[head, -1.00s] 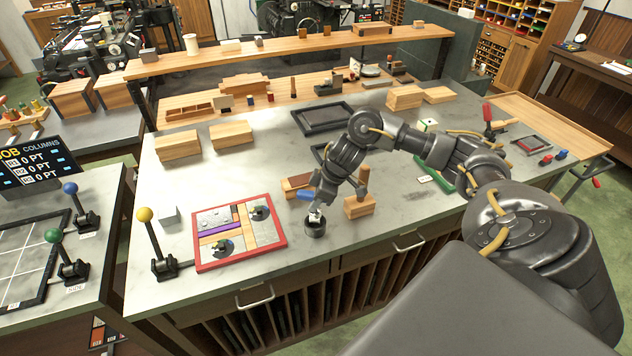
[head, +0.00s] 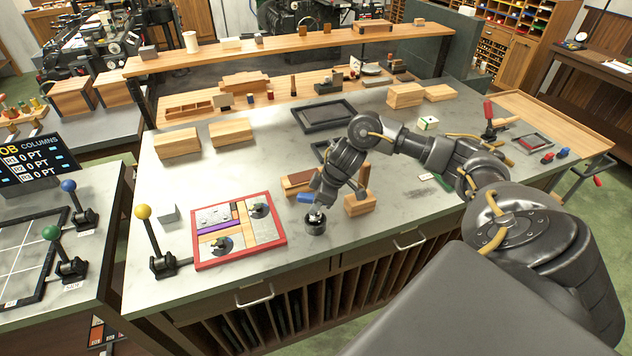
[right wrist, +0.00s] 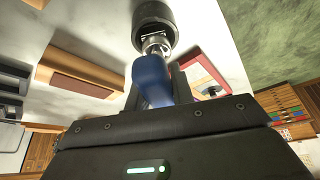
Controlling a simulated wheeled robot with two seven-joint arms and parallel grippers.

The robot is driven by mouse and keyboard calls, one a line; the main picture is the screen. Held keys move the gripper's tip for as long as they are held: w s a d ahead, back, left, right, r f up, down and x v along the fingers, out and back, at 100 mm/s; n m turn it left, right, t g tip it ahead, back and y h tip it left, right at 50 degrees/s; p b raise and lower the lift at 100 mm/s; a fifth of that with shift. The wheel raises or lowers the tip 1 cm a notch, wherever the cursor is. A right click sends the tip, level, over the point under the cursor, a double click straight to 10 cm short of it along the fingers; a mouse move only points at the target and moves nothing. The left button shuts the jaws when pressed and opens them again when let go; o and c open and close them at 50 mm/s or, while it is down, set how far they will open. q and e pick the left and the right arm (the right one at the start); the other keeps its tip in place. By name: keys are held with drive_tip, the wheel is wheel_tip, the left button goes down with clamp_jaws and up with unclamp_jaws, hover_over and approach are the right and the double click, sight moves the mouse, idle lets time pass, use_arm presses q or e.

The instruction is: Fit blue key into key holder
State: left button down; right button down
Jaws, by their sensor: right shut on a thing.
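The blue key's handle (head: 306,198) is held in my right gripper (head: 318,198), above the front middle of the grey bench. In the right wrist view the blue key (right wrist: 152,78) sticks out from the gripper's shut jaws. Its metal end points at a dark round holder (right wrist: 155,28). In the head view this holder, which I take for the key holder (head: 315,226), is a short black cylinder standing on the bench. The key's metal end is at the holder's top; I cannot tell how far in it sits. My left gripper is not in view.
A red-framed tray (head: 239,263) with wooden blocks and metal pieces lies left of the holder. A wooden block (head: 360,204) stands close to its right, and a brown-topped block (head: 297,183) lies behind. A yellow-knobbed lever (head: 143,212) stands further left.

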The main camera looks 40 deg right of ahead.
drive_tip(key=shift+f+b, duration=0.5)
drive_tip(key=shift+f, duration=0.7)
drive_tip(key=c, duration=1.1)
unclamp_jaws()
drive_tip(key=shift+r, duration=0.15)
drive_tip(key=b+v, duration=0.1)
drive_tip(key=v, duration=0.9)
drive_tip(key=shift+s+d+r, duration=0.1)
drive_tip(key=shift+s+r, duration=0.1)
drive_tip(key=shift+r, duration=0.1)
